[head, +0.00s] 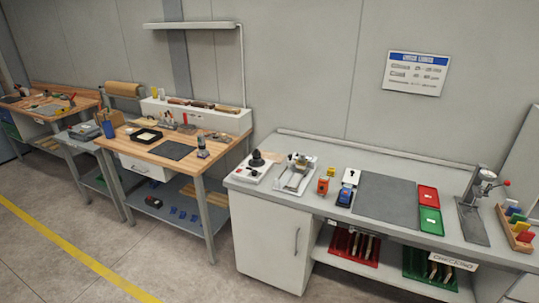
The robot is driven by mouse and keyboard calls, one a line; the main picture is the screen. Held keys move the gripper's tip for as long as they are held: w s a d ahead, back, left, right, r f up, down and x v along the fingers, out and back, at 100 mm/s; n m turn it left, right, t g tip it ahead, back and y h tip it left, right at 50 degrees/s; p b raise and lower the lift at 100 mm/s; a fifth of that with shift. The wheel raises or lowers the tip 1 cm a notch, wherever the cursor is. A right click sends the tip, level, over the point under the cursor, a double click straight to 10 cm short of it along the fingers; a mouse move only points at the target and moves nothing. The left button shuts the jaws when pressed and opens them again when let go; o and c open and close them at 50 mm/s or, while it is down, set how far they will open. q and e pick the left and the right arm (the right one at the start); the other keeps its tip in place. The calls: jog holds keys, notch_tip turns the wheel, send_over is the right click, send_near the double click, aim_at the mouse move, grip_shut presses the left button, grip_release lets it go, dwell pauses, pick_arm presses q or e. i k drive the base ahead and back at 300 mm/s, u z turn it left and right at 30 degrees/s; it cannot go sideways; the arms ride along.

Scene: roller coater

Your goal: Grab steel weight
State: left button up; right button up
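I cannot pick out the steel weight with certainty; things on the benches are small in the head view. A small device with metal parts (296,174) stands on a white base on the grey bench. Left of it is a white plate with a black knobbed piece (257,160). A small grey and dark upright object (202,147) stands at the right end of the wooden bench; its kind is unclear. Neither of my grippers is in view.
The grey bench (465,249) also holds a dark mat (385,204), red (428,196) and green (431,220) trays and a lever press (475,205). A wooden workbench (222,158) stands to the left. Open floor (150,248) lies in front, with a yellow line.

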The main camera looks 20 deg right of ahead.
aim_at(302, 159)
jog(key=z, duration=0.05)
jog(key=i, duration=0.85)
jog(key=z, duration=0.35)
